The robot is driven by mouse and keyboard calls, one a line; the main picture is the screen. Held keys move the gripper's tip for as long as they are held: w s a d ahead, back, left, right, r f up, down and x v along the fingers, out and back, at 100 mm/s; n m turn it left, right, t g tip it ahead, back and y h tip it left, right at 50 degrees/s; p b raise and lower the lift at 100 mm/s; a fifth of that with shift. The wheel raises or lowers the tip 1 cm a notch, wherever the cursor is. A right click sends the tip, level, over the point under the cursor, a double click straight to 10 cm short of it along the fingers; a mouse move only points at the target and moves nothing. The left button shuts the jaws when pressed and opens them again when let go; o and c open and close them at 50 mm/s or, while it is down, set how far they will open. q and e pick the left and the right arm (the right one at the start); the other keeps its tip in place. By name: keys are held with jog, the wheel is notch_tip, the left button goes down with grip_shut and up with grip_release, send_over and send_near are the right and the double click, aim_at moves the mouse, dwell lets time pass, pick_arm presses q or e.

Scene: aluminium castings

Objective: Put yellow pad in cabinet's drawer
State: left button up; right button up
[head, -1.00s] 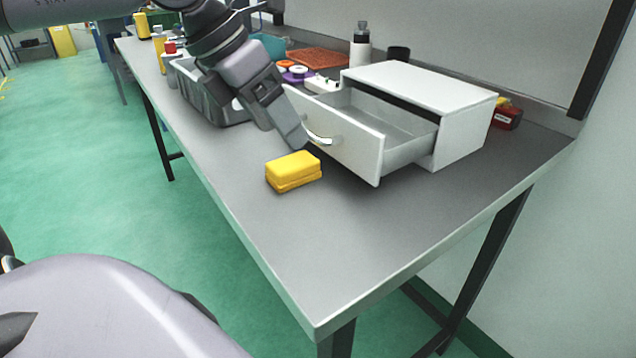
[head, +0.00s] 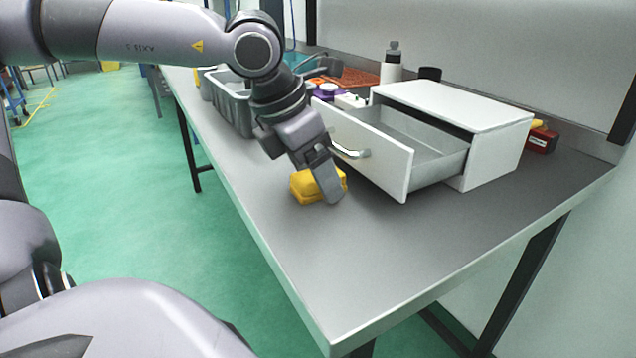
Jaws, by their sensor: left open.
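The yellow pad (head: 303,188) lies on the grey table, in front of the white cabinet (head: 455,105). The cabinet's drawer (head: 384,160) is pulled out and looks empty inside; a metal handle is on its front. My left gripper (head: 329,196) is open and points down at the pad, with a finger in front of the pad's right part. That finger hides part of the pad; I cannot tell whether it touches it. My right gripper is not in view.
A grey crate (head: 232,105) stands behind the gripper on the left. A bottle (head: 391,68) and a dark cup stand behind the cabinet, and a red box (head: 541,139) is to its right. The table's front right (head: 400,255) is clear.

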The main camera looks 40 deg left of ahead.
pick_arm(q)
jog(key=c, duration=1.1)
jog(key=shift+r, duration=0.1)
jog(key=shift+c, duration=0.2)
